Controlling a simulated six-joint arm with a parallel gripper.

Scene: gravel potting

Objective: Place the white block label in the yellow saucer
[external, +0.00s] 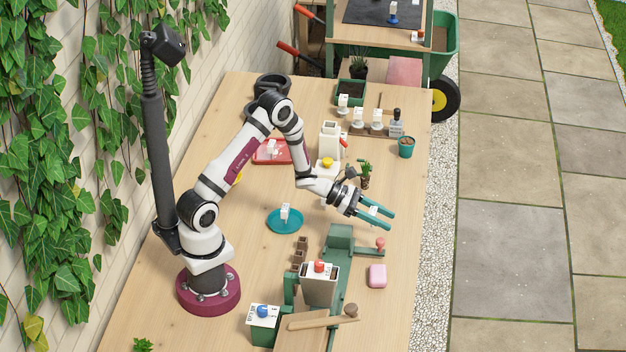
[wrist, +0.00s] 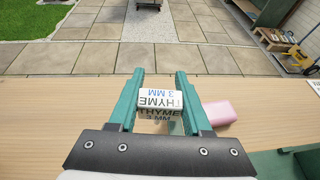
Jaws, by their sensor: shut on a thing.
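My gripper (external: 390,221) is stretched out over the right side of the wooden table, its teal fingers pointing right. It is shut on a white block label (external: 374,210). In the wrist view my gripper (wrist: 160,74) holds the white block label (wrist: 160,99) between its fingers, with "THYME 3 MM" printed on it. A small yellow edge (external: 239,177), probably the yellow saucer, shows behind my arm; the rest is hidden. It lies well to the left of my gripper.
A teal saucer (external: 287,227) and a red saucer (external: 262,158) each carry a white label. A pink block (external: 377,276) lies near the table's right edge. A white dispenser (external: 330,140) and plants stand behind my gripper. Green and grey apparatus (external: 320,283) stands in front.

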